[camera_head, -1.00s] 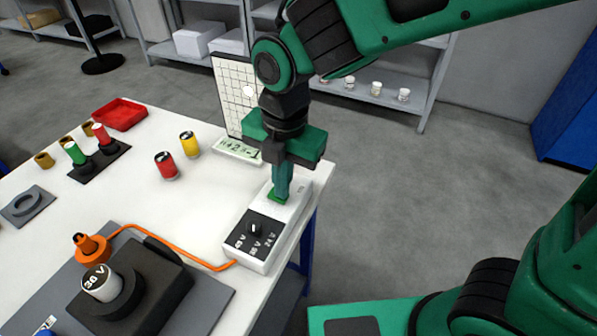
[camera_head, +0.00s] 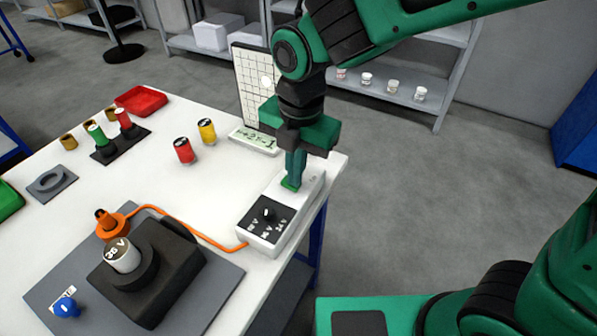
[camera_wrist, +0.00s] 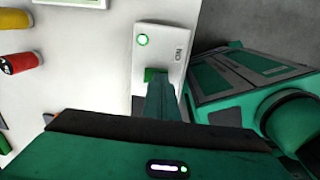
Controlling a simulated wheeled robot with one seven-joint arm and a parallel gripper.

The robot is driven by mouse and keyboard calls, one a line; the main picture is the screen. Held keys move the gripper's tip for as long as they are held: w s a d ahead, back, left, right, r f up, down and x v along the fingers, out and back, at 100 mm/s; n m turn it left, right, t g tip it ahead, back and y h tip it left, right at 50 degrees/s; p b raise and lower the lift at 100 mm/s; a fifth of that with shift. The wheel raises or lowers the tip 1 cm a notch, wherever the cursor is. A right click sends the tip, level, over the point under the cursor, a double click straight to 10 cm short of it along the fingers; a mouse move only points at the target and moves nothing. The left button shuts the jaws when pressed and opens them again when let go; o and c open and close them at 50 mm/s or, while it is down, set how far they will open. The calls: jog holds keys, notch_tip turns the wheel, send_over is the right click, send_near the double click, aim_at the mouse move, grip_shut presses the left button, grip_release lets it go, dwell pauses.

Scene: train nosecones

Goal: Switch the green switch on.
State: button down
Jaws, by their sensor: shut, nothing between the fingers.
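A white control box (camera_head: 270,236) stands at the table's right edge, with a black dial (camera_head: 267,213) among voltage marks. The green switch (camera_head: 289,186) sits on top of the box beyond the dial; it also shows in the wrist view (camera_wrist: 150,74), partly hidden by my fingers. A round light (camera_wrist: 143,40) near it shows a bright green ring. My gripper (camera_head: 293,178) is shut and empty, pointing down, its fingertips right at the switch. I cannot tell if they touch it or which way it is tipped.
An orange cable joins the box to an orange plug (camera_head: 109,223) beside a black holder (camera_head: 165,280) with a cylinder marked 36 V (camera_head: 122,256). Red (camera_head: 184,151) and yellow (camera_head: 207,131) cylinders stand near a small display (camera_head: 253,140). Open floor lies right of the table.

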jog(key=shift+s+a+f, duration=0.2)
jog(key=shift+a, duration=0.25)
jog(key=shift+w+r, duration=0.2)
jog(key=shift+w+d+r, duration=0.3)
jog(key=shift+w+r, duration=0.5)
jog(key=shift+r, duration=0.1)
jog(key=r, duration=0.1)
jog(key=s+r, duration=0.1)
jog(key=r, duration=0.1)
jog(key=s+r, duration=0.1)
jog(key=shift+d+r, duration=0.35)
jog(key=shift+d, duration=0.05)
notch_tip(320, 180, up, 7)
jog(key=w+d+f+m, duration=0.1)
jog(key=d+f+m, duration=0.1)
jog(key=d+m, duration=0.85)
jog(key=w+d+f+m, duration=0.25)
jog(key=d+m, duration=0.55)
jog(key=d, duration=0.6)
jog(key=s+d+f+m, duration=0.3)
jog(key=s+d+m, duration=0.3)
jog(key=d+m, duration=0.2)
jog(key=s+d+f+m, duration=0.4)
jog(key=s+d+m, duration=0.3)
jog(key=m, duration=0.3)
jog(key=shift+s+d+f, duration=0.15)
jog(key=shift+s+d, duration=0.1)
jog(key=shift+d, duration=0.45)
